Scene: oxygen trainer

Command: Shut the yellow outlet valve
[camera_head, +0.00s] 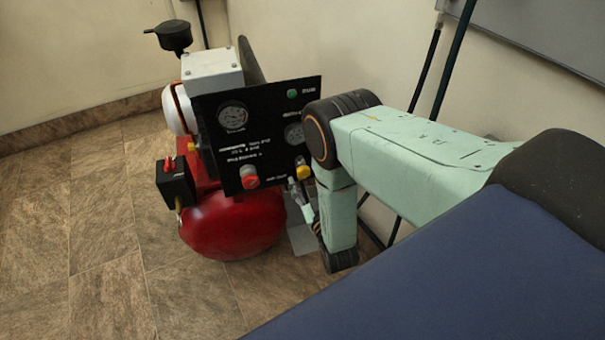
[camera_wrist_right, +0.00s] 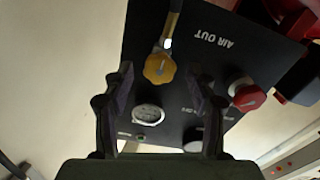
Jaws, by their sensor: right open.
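The yellow outlet valve (camera_head: 303,172) is a small knob low on the right of the black panel (camera_head: 270,150) of the red machine. In the right wrist view, the yellow knob (camera_wrist_right: 159,68) faces me below the "AIR OUT" label, with a hose fitting beside it. My right gripper (camera_wrist_right: 160,82) is open, with one finger on either side of the yellow knob in the picture. I cannot tell whether the fingers touch it. In the head view, my right arm largely hides this gripper. My left gripper is out of view.
A red knob (camera_head: 250,182) sits left of the yellow one. The panel has gauges (camera_head: 233,117) and a green button (camera_head: 292,93). A red tank (camera_head: 232,225) stands below. Dark hoses (camera_head: 425,75) hang by the wall at right. The tiled floor (camera_head: 80,240) at left is clear.

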